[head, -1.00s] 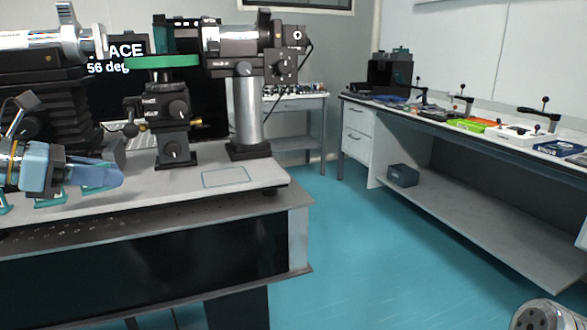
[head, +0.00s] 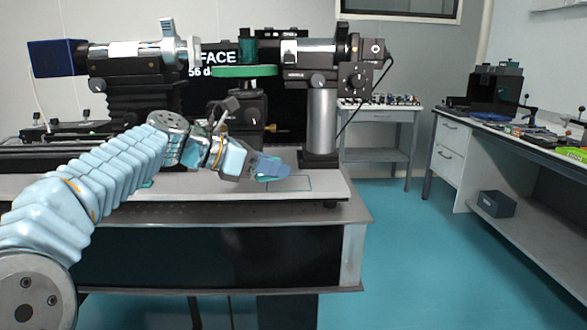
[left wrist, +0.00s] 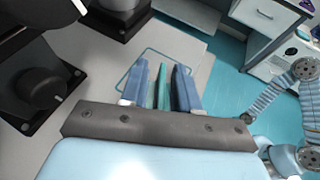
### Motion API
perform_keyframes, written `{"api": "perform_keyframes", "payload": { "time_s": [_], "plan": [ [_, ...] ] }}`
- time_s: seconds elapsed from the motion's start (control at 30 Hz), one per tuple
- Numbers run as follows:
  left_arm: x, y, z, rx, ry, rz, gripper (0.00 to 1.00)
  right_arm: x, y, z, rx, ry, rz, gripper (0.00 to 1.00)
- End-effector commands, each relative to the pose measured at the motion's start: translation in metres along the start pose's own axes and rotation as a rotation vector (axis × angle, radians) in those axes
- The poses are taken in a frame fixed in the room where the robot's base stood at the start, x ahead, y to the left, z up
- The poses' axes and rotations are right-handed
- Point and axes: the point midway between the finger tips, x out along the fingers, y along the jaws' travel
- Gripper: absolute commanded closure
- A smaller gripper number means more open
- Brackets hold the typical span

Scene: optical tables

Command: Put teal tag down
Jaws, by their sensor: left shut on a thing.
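My left gripper (head: 274,167) reaches in from the left, low over the white tabletop of the optical bench. It is shut on the teal tag (head: 268,179), of which only a thin edge shows in the head view. In the left wrist view the teal tag (left wrist: 162,88) stands edge-on between the two blue fingers (left wrist: 159,90). An outlined rectangle (head: 296,184) is marked on the tabletop, just right of the fingertips. Its outline also shows beyond the fingers in the left wrist view (left wrist: 150,49). Whether the tag touches the surface I cannot tell.
A black post base with a grey column (head: 321,125) stands just behind the rectangle. A black stage with a green ring (head: 245,71) stands behind my gripper. The table's front edge (head: 250,212) is close. A side bench (head: 520,150) stands at the right, across open floor.

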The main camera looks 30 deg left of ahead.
Motion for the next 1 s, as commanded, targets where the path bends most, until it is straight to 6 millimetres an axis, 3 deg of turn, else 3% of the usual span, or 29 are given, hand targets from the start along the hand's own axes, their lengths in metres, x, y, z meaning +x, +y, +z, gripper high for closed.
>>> {"api": "perform_keyframes", "payload": {
  "time_s": [0.27, 0.37, 0.77, 0.8, 0.93, 1.0],
  "plan": [
    [0.044, -0.001, 0.019, 0.001, -0.001, -0.004, 0.98, -0.005, -0.002, 0.000, 0.000, 0.000, 0.000, 0.37],
    [0.047, -0.001, 0.004, 0.000, 0.001, -0.001, 0.98, 0.001, 0.000, 0.000, 0.000, 0.000, 0.000, 0.37],
    [0.049, -0.001, -0.001, 0.000, 0.000, -0.001, 0.98, 0.002, 0.001, 0.000, 0.000, 0.000, 0.000, 0.37],
    [0.048, -0.001, 0.000, 0.000, 0.000, -0.001, 0.64, 0.001, 0.001, 0.000, 0.000, 0.000, 0.000, 0.37],
    [0.048, -0.001, 0.000, 0.000, 0.000, -0.001, 0.44, 0.001, 0.001, 0.000, 0.000, 0.000, 0.000, 0.37],
    [0.048, -0.001, 0.000, 0.000, 0.000, -0.001, 0.44, 0.001, 0.001, 0.000, 0.000, 0.000, 0.000, 0.37]
  ]
}}
